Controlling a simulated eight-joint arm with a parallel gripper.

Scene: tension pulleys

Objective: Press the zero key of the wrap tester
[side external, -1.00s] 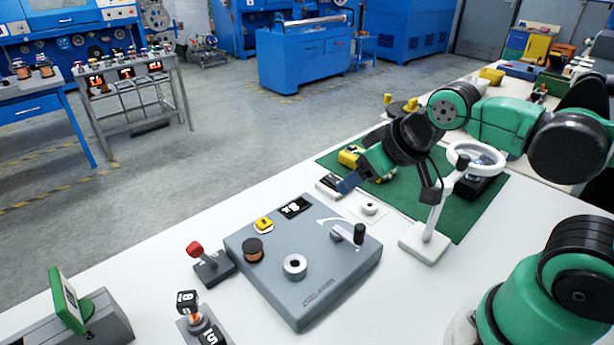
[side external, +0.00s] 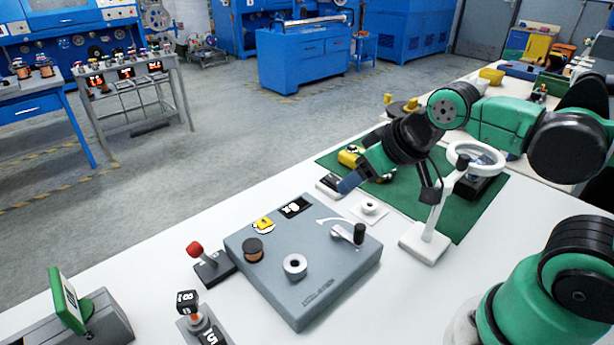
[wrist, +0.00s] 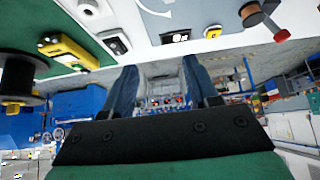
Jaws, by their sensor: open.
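The grey flat-topped unit, which looks like the wrap tester (side external: 325,284), sits on the white table and bears a small black display (side external: 296,206). A yellow key (side external: 263,224) is beside the display; no label is readable on it. The key also shows at the top of the wrist view (wrist: 213,32), near the display (wrist: 180,37). My gripper (side external: 347,184) is behind the unit, up and right of the key, apart from it. Its two blue fingers are spread and empty in the wrist view (wrist: 160,75). The side view hides the gap between them.
A small black-and-white device (side external: 329,187) is close by my fingers. A dark-knobbed lever (side external: 358,235), copper spool (side external: 253,248) and white ring (side external: 295,265) stand on the unit. A ring lamp on a stand (side external: 424,243) is right. A red-knobbed lever (side external: 196,250) is left.

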